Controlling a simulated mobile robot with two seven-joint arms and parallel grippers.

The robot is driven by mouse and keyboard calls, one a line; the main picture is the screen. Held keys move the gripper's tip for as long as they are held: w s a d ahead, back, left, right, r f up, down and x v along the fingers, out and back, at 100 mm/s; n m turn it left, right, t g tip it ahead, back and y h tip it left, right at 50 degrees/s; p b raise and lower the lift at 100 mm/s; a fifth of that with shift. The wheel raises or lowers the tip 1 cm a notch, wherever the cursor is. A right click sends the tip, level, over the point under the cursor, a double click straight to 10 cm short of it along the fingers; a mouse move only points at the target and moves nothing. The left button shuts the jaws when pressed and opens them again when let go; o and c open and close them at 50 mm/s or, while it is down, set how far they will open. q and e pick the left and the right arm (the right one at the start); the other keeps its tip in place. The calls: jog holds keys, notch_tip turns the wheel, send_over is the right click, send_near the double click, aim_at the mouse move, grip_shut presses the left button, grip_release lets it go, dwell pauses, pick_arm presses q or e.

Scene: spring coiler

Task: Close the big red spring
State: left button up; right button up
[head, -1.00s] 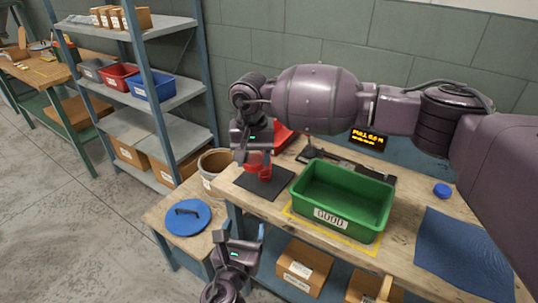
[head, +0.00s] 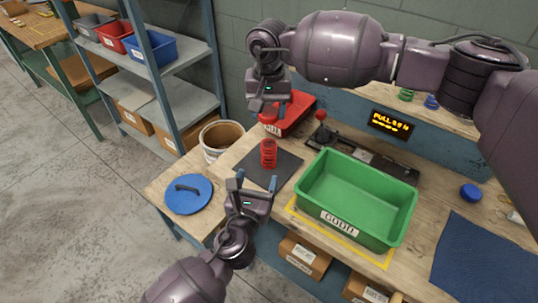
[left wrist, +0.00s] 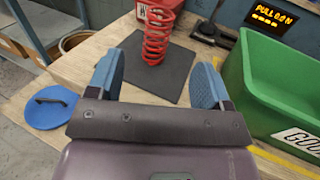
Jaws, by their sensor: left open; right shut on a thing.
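The big red spring (head: 268,154) stands upright on a dark mat (head: 288,165) on the workbench. My right gripper (head: 270,108) is above the spring, shut on a small red piece (head: 268,117) that looks like a cap. A gap shows between this piece and the spring.
A green bin (head: 372,234) labelled GOOD stands right of the mat. Behind are a red bin (head: 298,112), a machine with a red-knobbed lever (head: 321,116) and a display (head: 390,123). A bucket (head: 218,137) and blue lid (head: 188,194) are left. A blue cap (head: 470,192) lies right.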

aim_at(267, 151)
pick_arm(q)
jog(key=shift+w, duration=0.1)
jog(key=x, duration=1.2)
pick_arm(e)
jog(key=shift+w, duration=0.1)
pick_arm(q)
jog(key=shift+c, duration=0.2)
grip_shut()
pick_arm(e)
jog(key=shift+f, duration=2.5)
jog(key=shift+f, duration=0.9)
jog(key=shift+f, duration=0.35)
